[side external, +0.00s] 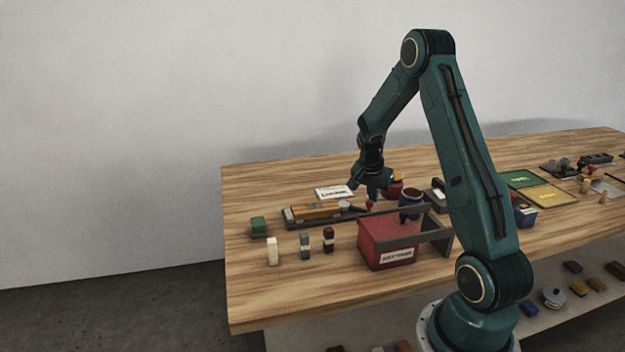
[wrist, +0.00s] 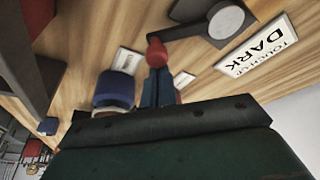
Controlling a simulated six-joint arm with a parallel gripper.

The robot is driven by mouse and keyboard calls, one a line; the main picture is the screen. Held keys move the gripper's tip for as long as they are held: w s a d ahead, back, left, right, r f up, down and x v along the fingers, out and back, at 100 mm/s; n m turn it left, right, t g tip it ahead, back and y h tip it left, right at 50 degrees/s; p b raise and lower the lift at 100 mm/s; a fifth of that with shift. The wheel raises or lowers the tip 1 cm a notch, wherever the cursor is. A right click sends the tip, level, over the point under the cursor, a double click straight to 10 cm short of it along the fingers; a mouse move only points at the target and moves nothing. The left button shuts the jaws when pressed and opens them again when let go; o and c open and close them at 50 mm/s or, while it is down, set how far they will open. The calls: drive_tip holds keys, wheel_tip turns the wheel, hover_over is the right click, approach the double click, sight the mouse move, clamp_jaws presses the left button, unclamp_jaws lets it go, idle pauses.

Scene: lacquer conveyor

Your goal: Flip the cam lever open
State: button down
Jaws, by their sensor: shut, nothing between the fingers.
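The cam lever (wrist: 188,33) is a dark arm running from a grey round pivot (wrist: 227,20) to a red knob (wrist: 156,50) in the wrist view. In the side view the red knob (side external: 370,205) sits just under my fingers, and the round pivot (side external: 344,206) is at the right end of a long wood-topped fixture (side external: 315,211). My gripper (wrist: 157,75) is shut and empty, its fingertips right at the knob. I cannot tell if they touch it. In the side view my gripper (side external: 372,195) points down over the table, its tips partly hard to make out.
A red box with a grey frame (side external: 385,240) stands in front of the lever. A blue-banded jar (side external: 411,198) is close to the right of my gripper. A "DARK" label card (wrist: 258,45) lies behind. Small bottles (side external: 304,247) and a green block (side external: 258,226) stand to the left.

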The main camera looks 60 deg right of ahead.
drive_tip(key=a+m+g, duration=0.1)
drive_tip(key=a+m, duration=0.1)
drive_tip(key=shift+m, duration=0.4)
drive_tip(key=a+m, duration=0.2)
drive_tip(key=m, duration=0.1)
drive_tip(key=shift+w+g+y, duration=0.1)
drive_tip(key=shift+g+y, duration=0.2)
drive_tip(key=shift+g, duration=0.1)
drive_tip(key=shift+w+a, duration=0.15)
drive_tip(key=shift+a, duration=0.45)
drive_tip(key=s+d, duration=0.1)
drive_tip(key=d, duration=0.1)
drive_tip(key=s+d, duration=0.1)
drive_tip(key=shift+s+d, duration=0.3)
drive_tip(key=shift+d, duration=0.1)
drive_tip(key=v, duration=1)
drive_tip(key=shift+w, duration=0.3)
drive_tip(key=shift+a, duration=0.1)
